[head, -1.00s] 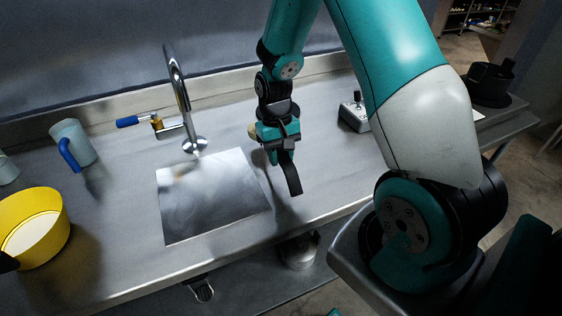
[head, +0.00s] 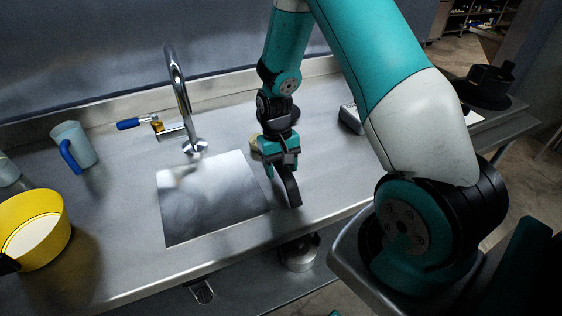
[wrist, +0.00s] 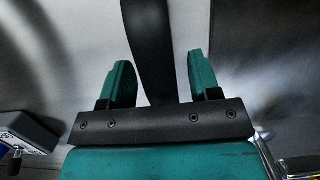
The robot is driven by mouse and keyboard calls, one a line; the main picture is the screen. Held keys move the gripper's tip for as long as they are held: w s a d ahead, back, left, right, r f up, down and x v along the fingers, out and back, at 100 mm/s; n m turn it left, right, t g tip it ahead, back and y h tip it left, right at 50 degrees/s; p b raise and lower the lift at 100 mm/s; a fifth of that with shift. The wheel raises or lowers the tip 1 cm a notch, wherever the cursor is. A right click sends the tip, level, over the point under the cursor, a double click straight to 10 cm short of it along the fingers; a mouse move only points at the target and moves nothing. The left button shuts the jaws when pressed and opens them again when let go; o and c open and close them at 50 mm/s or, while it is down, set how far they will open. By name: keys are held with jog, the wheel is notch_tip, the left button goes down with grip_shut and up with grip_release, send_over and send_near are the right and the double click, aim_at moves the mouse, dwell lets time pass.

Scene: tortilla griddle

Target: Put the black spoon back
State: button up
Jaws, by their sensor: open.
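The black spoon (head: 291,188) shows in the head view as a dark curved strip just below my gripper, over the counter right of the sink. In the wrist view the black spoon (wrist: 150,40) runs from the top edge down between the two green fingers. My gripper (head: 281,168) is pointed down and open around it. The wrist view shows gaps between the strip and both fingers of my gripper (wrist: 160,82). The spoon's far end is hidden behind the gripper body. I cannot tell whether the spoon rests on the counter.
The sink (head: 210,200) with its faucet (head: 180,95) lies left of my gripper. A blue-handled jug (head: 73,147) and a yellow container (head: 33,232) stand further left. A small grey box (head: 351,118) is behind on the right. A dark pot (head: 488,84) stands far right.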

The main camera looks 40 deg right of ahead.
notch_tip(320, 180, up, 11)
jog(key=w+b, duration=0.2)
jog(key=s+a+r+n+t+y, duration=0.1)
jog(key=s+a+r+n, duration=0.3)
jog(key=a, duration=0.3)
jog(key=s+a+r+n+t, duration=0.1)
jog(key=s+a+r, duration=0.2)
jog(key=a+r, duration=0.3)
jog(key=s+a+r+n+y, duration=0.2)
jog(key=s+a+n, duration=0.3)
jog(key=s+a, duration=0.3)
jog(key=s+r, duration=0.1)
jog(key=s, duration=0.3)
jog(key=shift+s+y, duration=0.3)
jog(key=shift+s, duration=0.1)
jog(key=shift+r, duration=0.1)
